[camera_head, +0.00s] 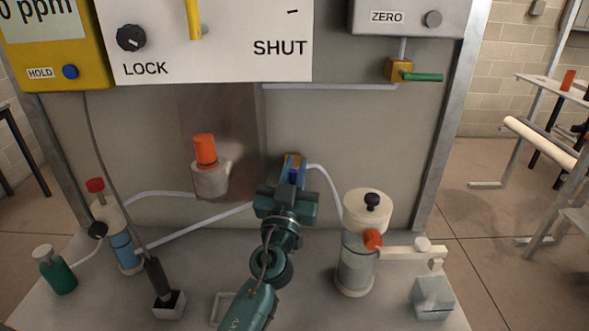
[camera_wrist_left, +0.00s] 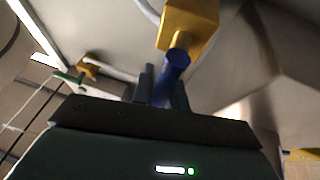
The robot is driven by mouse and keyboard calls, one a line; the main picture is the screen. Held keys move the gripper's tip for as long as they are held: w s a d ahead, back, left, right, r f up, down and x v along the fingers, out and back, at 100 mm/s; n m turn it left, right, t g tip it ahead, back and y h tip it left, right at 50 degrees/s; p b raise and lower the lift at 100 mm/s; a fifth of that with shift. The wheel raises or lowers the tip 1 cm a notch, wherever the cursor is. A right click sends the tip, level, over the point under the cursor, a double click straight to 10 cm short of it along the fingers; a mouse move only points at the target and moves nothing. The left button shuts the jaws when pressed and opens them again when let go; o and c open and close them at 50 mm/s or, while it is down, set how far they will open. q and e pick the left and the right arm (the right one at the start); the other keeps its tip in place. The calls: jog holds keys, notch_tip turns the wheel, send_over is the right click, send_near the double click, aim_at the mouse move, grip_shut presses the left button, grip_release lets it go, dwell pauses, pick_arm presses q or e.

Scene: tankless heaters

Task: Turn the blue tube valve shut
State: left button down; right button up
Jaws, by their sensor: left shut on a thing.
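The blue tube valve has a yellow body (camera_head: 295,161) on the white tubing in the middle of the panel. Its blue handle (camera_wrist_left: 174,68) shows clearly in the left wrist view, sticking out of the yellow body (camera_wrist_left: 188,28) towards me. My left gripper (camera_head: 291,184) reaches up to the valve from the front. In the left wrist view its two fingers (camera_wrist_left: 161,88) stand on either side of the blue handle and are shut on it. In the head view the gripper hides most of the handle. My right gripper is not in view.
A clear cylinder (camera_head: 357,262) with a black knob and a red knob stands right of my arm. A blue-filled cylinder (camera_head: 124,250) and a green bottle (camera_head: 56,270) stand at left. An orange-capped fitting (camera_head: 207,166) is on the panel. A yellow valve with a green handle (camera_head: 421,77) is upper right.

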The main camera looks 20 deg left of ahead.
pick_arm(q)
jog(key=shift+w+d+r+m+h+p, duration=0.15)
jog(key=shift+m+h+p, duration=0.2)
jog(key=shift+m, duration=0.2)
jog(key=shift+s+d+m+h+p, duration=0.15)
jog(key=shift+m+h+p, duration=0.15)
jog(key=shift+m, duration=0.25)
jog(key=d+f+m+g+h+p, duration=0.1)
jog(key=d+f+m+g+p, duration=0.1)
jog(key=m, duration=0.6)
jog(key=w+d+f+m+g+h+p, duration=0.1)
jog(key=f+m+g+p, duration=0.2)
jog(key=m, duration=0.5)
jog(key=shift+w+d+f+m+g+p, duration=0.2)
jog(key=shift+d+m+g+p, duration=0.15)
jog(key=shift+g+p, duration=0.4)
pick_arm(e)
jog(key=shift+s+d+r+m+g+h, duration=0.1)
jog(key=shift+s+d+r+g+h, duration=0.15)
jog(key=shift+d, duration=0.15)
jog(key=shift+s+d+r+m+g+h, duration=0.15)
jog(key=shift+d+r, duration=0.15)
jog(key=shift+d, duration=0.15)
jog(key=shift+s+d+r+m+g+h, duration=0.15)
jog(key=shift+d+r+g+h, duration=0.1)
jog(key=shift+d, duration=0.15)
pick_arm(q)
jog(key=c, duration=1.4)
grip_release()
